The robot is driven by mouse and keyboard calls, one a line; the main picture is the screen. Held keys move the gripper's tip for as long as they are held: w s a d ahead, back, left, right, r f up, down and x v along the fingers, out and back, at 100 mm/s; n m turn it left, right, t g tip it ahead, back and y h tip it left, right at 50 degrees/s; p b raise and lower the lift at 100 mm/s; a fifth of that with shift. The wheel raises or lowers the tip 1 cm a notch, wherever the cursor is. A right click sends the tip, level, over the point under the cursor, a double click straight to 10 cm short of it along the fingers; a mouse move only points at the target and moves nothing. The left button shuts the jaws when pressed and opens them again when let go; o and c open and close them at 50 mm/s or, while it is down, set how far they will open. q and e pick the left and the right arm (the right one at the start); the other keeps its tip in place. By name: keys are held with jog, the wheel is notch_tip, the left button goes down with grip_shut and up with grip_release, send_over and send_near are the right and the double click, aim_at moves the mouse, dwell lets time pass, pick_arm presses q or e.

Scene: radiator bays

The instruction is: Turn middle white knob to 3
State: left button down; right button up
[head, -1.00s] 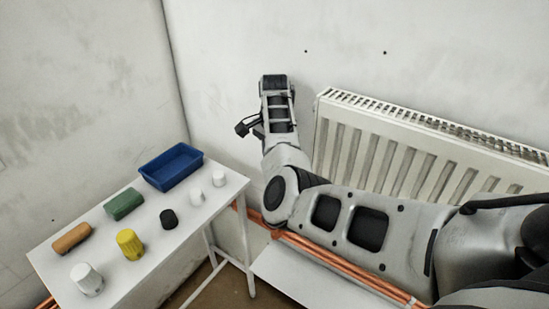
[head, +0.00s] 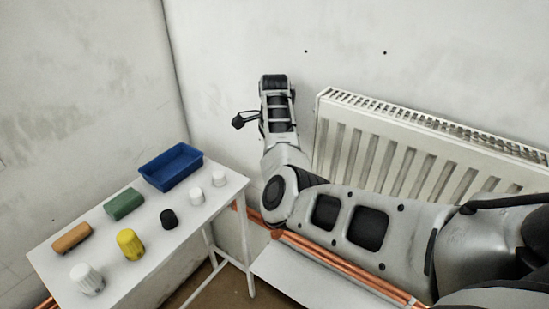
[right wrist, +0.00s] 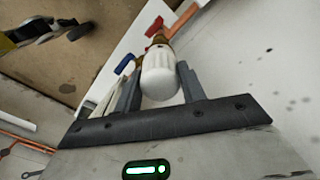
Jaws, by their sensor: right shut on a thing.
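A white ribbed knob (right wrist: 160,76) sits on a brass valve fitting in the right wrist view. My right gripper (right wrist: 160,88) has one finger on each side of it and is shut on it. No number or mark on the knob is readable. In the head view my right arm reaches in from the right, in front of the radiator (head: 400,150); its fingers and the held knob are hidden there. I cannot tell from these frames whether this is the middle knob. My left gripper is not in view.
A white side table (head: 125,285) at left carries a blue tray (head: 170,167), green block (head: 124,204), orange block (head: 72,238), yellow cap (head: 130,244), black cap (head: 169,219) and several white caps. A red handle (right wrist: 154,27) and blue handle (right wrist: 124,64) are close behind the held knob.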

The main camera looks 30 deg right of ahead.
jog(key=shift+r, duration=0.15)
jog(key=o, duration=1)
notch_tip(320, 180, up, 16)
jog(key=shift+f, duration=0.1)
